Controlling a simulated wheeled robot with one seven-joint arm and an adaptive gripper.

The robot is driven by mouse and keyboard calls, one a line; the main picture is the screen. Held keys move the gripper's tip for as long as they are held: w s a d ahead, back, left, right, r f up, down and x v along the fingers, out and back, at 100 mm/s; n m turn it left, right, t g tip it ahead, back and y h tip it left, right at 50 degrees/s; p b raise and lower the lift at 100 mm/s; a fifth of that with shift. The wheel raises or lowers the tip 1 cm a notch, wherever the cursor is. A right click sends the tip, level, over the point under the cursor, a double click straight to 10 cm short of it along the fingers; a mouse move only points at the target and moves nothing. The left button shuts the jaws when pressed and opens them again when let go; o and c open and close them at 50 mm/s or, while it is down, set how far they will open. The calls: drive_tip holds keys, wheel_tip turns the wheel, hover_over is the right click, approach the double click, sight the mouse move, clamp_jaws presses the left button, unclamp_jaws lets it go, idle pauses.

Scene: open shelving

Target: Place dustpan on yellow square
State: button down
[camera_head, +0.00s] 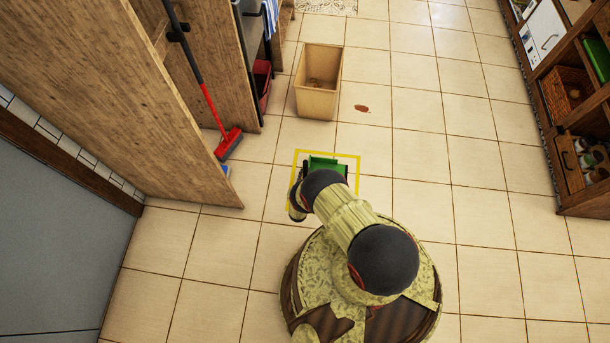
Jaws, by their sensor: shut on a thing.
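A green dustpan (322,163) shows in the head view just beyond the end of my arm, over the area of the yellow square. The yellow square (352,158) is an outline on the tiled floor. My arm covers its near side and part of the dustpan. My gripper (307,172) is mostly hidden behind my arm, at the dustpan's left side, and is shut on the dustpan. I cannot tell whether the dustpan touches the floor or hangs a little above it.
A tan bin (318,85) stands beyond the square, with a reddish-brown stain (362,109) beside it. A red broom (229,143) leans at the wooden shelving (110,75) on the left. More shelving (560,130) stands at the right.

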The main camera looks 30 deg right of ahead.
drive_tip(key=c, duration=1.7)
unclamp_jaws()
drive_tip(key=shift+o, duration=0.2)
drive_tip(key=p+v, duration=0.4)
drive_tip(key=v, duration=0.8)
